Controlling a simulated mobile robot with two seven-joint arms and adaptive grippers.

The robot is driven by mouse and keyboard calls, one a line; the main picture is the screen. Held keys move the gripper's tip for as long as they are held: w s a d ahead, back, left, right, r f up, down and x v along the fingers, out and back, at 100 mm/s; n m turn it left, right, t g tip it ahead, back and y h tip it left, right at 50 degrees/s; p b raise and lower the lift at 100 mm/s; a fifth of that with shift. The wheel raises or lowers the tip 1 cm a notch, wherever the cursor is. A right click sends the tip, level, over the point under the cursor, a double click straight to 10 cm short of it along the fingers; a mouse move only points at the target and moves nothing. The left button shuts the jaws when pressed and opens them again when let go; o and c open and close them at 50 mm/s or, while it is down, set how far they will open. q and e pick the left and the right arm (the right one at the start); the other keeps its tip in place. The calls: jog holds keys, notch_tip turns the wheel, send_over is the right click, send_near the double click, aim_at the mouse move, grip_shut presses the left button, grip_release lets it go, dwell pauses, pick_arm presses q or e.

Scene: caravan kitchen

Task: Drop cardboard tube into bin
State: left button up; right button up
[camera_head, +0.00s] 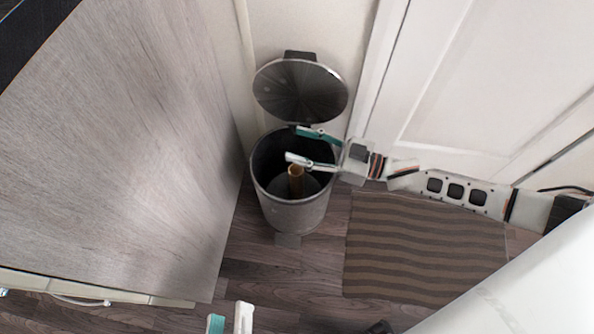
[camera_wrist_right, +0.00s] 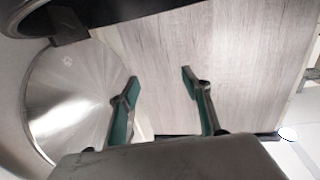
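The cardboard tube (camera_head: 295,181) is brown and stands roughly upright inside the grey metal bin (camera_head: 290,214) in the head view. The bin's round lid (camera_head: 300,91) is raised at the back. My right gripper (camera_head: 291,143) is over the bin's opening, its fingers spread apart, with the tube below it and nothing between the fingers. The right wrist view also shows its open, empty fingers (camera_wrist_right: 160,76) and the shiny lid (camera_wrist_right: 82,100) to the left. My left gripper (camera_head: 229,318) shows only at the bottom edge, its two fingertips a little apart.
A wooden cabinet panel (camera_head: 130,130) stands left of the bin. A white door (camera_head: 480,70) is behind on the right. A striped brown mat (camera_head: 425,250) lies on the floor right of the bin. A white surface (camera_head: 530,280) fills the lower right corner.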

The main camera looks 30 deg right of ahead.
jog(key=v, duration=1.2)
dwell(0.3)
